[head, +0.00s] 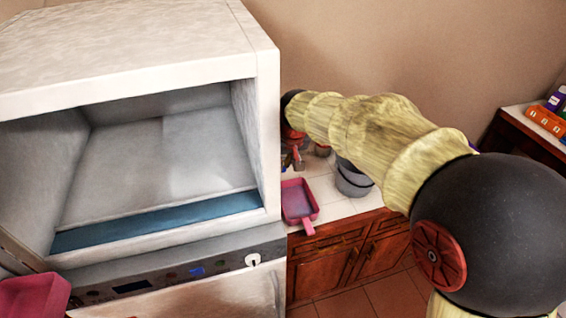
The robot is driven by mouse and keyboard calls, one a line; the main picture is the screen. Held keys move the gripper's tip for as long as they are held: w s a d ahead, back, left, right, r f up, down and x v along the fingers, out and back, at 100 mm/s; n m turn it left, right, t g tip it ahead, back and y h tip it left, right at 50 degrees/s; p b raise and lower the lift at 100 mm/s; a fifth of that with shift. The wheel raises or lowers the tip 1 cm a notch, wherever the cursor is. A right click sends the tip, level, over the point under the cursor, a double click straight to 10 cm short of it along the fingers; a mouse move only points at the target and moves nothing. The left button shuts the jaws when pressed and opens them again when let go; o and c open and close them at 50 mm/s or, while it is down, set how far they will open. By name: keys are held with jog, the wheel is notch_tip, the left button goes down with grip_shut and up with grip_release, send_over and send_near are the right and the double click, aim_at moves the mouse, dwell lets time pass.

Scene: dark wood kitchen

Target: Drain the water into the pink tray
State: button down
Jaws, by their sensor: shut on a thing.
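A pink tray (296,199) with a short handle toward the front lies on the light countertop, just right of the large white appliance. It looks empty, though its left edge is close to the appliance's side and partly cut off. My arm reaches from the lower right to the upper middle, and its far end meets the appliance's right edge above the counter. I cannot make out the fingers of my gripper there. Small reddish and brown shapes show below the arm's end, too small to tell apart. I cannot see any water.
The open white appliance (255,120) fills the left side and blocks the view behind it. A grey bucket-like container (352,182) stands on the counter right of the tray. A pink object (35,297) is at bottom left. Orange and purple items (546,120) sit far right.

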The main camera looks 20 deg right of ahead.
jog(key=shift+d+n+y, duration=0.3)
jog(key=shift+d+n, duration=0.15)
jog(key=shift+n, duration=0.45)
jog(key=c, duration=1.8)
grip_release()
jog(key=shift+c, duration=0.2)
jog(key=v, duration=1.2)
